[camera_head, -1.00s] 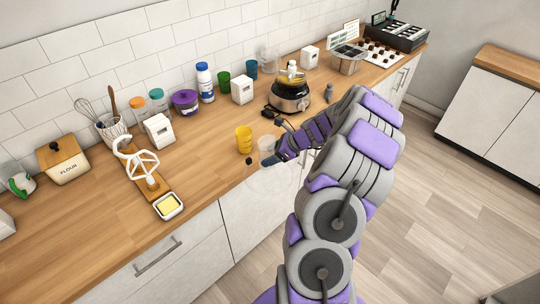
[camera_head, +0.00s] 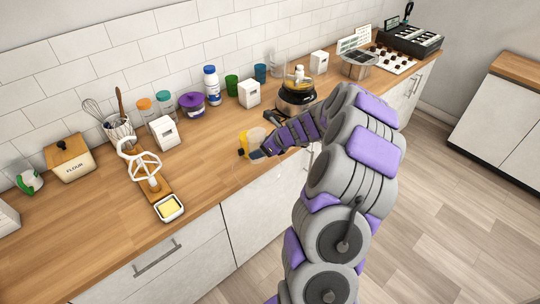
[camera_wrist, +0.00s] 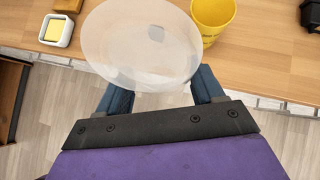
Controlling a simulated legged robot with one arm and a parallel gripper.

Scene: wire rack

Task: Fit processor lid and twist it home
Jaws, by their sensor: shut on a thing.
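My gripper (camera_wrist: 160,88) is shut on a clear round lid (camera_wrist: 140,42), which it holds by the near edge in the wrist view. In the head view my gripper (camera_head: 262,150) is over the front of the counter, and the clear lid is hard to make out there, overlapping the yellow cup. The food processor (camera_head: 296,100) stands on the counter beyond and to the right of my gripper, with a dark and silver base and something yellowish and white at its top. In the wrist view only a dark piece, probably its base, shows at the upper right edge.
A yellow cup (camera_wrist: 212,18) stands close beside the lid. Jars, cups and white boxes (camera_head: 249,94) line the wall. Bare counter (camera_head: 95,220) lies at the left.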

